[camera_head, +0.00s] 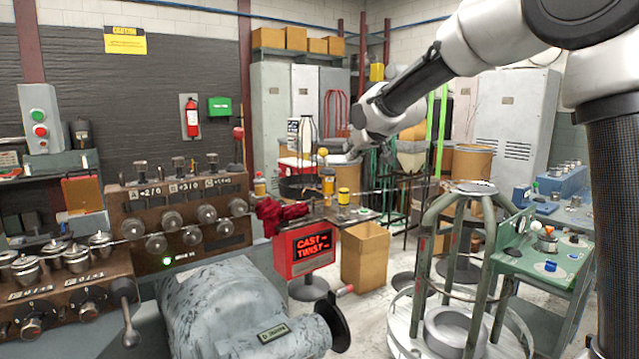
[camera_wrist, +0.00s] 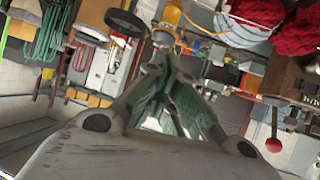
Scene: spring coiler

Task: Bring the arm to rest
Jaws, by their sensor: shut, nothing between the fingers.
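My gripper (camera_wrist: 165,65) shows in the wrist view with its two fingers closed together and nothing between them. In the head view my arm reaches in from the upper right, and my gripper (camera_head: 385,150) hangs at its far end near the middle of the picture, small and partly hard to make out. It is in the air, and a yellow-and-dark container (camera_head: 344,196) stands lower down to its left. The wrist view is tilted, with the room appearing turned over.
A coiling machine with knobs (camera_head: 185,215) fills the left. A red sign box (camera_head: 307,250) and a cardboard box (camera_head: 365,254) stand mid-floor. A round metal frame (camera_head: 455,275) and a green bench (camera_head: 545,262) are at right. Red cloth (camera_head: 278,212) lies by the machine.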

